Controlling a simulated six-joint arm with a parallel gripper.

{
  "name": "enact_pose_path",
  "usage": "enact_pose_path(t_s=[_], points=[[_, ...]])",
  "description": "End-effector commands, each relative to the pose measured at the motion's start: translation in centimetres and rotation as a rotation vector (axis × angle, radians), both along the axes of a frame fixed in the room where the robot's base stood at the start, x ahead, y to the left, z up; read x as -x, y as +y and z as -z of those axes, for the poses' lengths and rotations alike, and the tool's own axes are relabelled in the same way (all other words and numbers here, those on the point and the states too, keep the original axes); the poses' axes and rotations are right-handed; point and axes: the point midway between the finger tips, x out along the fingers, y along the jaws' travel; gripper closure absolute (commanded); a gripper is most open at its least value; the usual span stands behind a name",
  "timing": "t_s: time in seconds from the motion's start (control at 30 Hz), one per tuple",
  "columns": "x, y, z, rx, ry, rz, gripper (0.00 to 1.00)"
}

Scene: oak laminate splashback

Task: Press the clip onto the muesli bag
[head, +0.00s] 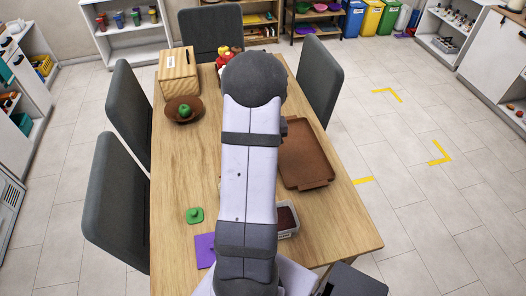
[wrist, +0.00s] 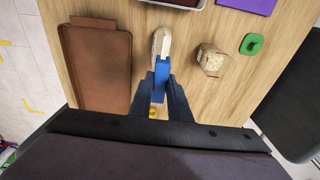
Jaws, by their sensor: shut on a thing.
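My gripper (wrist: 161,88) is shut on a blue piece (wrist: 161,72), which looks like the clip, in the wrist view. A pale, narrow, rounded thing (wrist: 160,42) lies straight beyond the blue piece and meets it in the picture; I cannot tell if they touch or are one object. A small beige, speckled pack (wrist: 211,60), which may be the muesli bag, stands on the table to the right of my gripper, apart from it. In the head view my arm hides the gripper, the clip and the pack.
A brown tray (head: 305,155) lies on the table (head: 340,225), left of the gripper in the wrist view. A container with dark red contents (head: 287,218), a green knobbed piece (head: 195,215) and a purple sheet (head: 205,250) lie nearer. A wooden box (head: 178,75) and bowl (head: 172,114) stand farther.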

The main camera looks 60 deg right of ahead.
Motion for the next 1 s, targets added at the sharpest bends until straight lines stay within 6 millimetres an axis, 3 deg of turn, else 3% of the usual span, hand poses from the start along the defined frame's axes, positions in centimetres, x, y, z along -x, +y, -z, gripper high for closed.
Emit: enact_pose_path(t_s=[0.4,1.0], points=[[0.0,0.0,2.9,0.000,0.000,0.000,1.00],[0.0,0.0,3.1,0.000,0.000,0.000,1.00]])
